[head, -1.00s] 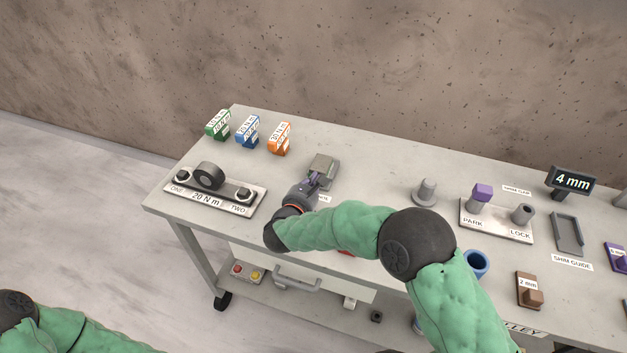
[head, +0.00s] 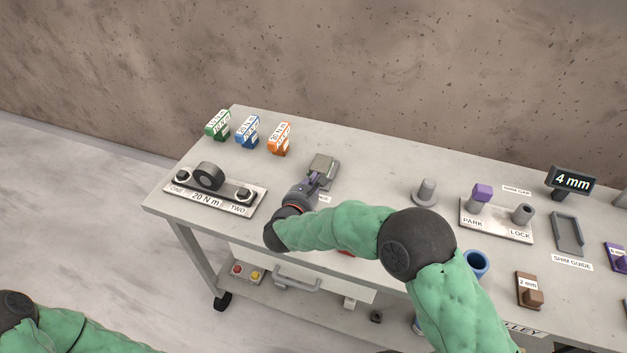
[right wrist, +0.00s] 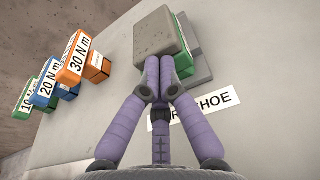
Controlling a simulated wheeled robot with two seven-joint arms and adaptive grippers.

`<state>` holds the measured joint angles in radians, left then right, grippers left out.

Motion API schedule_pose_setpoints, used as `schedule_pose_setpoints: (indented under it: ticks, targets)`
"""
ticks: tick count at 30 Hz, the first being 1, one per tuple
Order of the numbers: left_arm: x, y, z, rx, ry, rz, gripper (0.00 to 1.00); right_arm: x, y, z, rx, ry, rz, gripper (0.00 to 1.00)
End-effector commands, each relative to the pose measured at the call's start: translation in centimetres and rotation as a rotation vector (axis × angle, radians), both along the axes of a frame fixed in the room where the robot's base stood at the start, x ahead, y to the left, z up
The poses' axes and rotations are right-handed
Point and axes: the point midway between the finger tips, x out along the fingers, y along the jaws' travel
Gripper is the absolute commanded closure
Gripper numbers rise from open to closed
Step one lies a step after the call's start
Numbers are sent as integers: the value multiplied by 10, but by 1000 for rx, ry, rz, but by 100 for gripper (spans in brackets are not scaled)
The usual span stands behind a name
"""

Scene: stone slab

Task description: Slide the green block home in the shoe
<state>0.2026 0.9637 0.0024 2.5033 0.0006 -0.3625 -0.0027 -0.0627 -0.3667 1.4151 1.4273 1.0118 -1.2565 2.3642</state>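The grey shoe (head: 331,178) stands on the bench in the head view, behind a white label that reads "SHOE" in part. In the right wrist view a grey block-like top (right wrist: 150,32) covers much of the green block (right wrist: 184,61). Only a green strip shows along its right side, above the grey base. My right gripper (right wrist: 160,64) has its purple fingertips together at the near edge of the green block and grey top. Nothing shows between the tips; exact contact is hidden. In the head view the right gripper (head: 316,180) is at the shoe's near side. My left gripper is out of view.
Green (head: 218,125), blue (head: 248,131) and orange (head: 280,139) torque blocks stand left of the shoe. A 20 N m plate (head: 213,197) lies at front left. A grey peg (head: 425,191) and the PARK/LOCK plate (head: 497,225) are to the right. Bench between is clear.

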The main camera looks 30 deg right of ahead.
Motion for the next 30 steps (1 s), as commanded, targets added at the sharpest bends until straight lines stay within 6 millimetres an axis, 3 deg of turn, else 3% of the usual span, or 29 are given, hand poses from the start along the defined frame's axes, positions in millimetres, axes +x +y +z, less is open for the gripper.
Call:
schedule_pose_setpoints:
  ticks: [30]
  targets:
    - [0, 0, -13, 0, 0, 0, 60, 11, -13, 0, 1, 1, 0, 100]
